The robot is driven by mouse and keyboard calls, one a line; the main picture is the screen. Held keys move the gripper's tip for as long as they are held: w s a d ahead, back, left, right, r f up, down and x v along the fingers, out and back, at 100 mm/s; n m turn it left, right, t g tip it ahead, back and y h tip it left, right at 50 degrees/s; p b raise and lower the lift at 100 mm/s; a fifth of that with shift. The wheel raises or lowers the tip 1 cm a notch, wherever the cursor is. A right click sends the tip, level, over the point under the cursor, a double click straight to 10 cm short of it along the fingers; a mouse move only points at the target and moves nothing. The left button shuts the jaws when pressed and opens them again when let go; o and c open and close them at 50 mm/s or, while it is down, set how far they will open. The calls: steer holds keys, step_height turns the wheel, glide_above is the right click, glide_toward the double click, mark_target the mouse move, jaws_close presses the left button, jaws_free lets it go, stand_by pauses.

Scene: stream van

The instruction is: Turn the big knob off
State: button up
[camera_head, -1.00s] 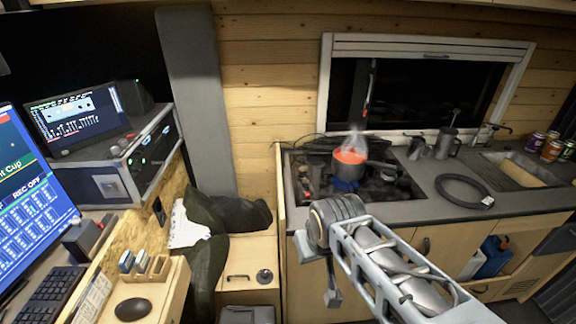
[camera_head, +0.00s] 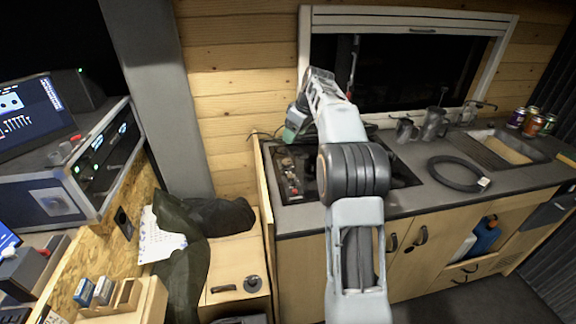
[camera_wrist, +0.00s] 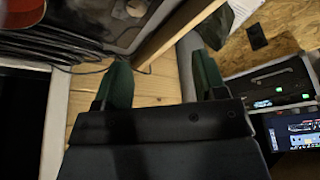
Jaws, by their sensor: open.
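The black stove (camera_head: 300,197) sits at the left end of the counter. Small knobs (camera_head: 288,170) line its left side; I cannot tell which is the big one or how it is set. My gripper (camera_head: 290,132) is above the stove's back left corner, by the wooden wall, its fingers greenish. In the wrist view my gripper (camera_wrist: 162,78) is open and empty, two green fingers apart over wood. Blurred knob-like shapes (camera_wrist: 128,8) show at that view's top edge. A red pot (camera_wrist: 22,32) shows at its top left; my arm hides the pot in the head view.
A thin wooden panel (camera_head: 265,205) edges the stove's left side. Dark cables (camera_wrist: 45,50) lie behind the stove. An equipment case (camera_head: 60,190) stands at the left.

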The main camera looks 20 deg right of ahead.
mark_target(287, 162)
steer(key=shift+n+y, duration=0.3)
steer(key=shift+n, duration=0.4)
steer(key=w+f, duration=0.2)
steer(key=f, duration=0.3)
steer(key=w+f, duration=0.2)
steer(key=f, duration=0.3)
steer(key=w+f, duration=0.3)
steer(key=f, duration=0.3)
steer(key=shift+d+b, duration=0.15)
steer(key=shift+b, duration=0.25)
steer(key=shift+c, duration=0.5)
steer(key=c, duration=0.8)
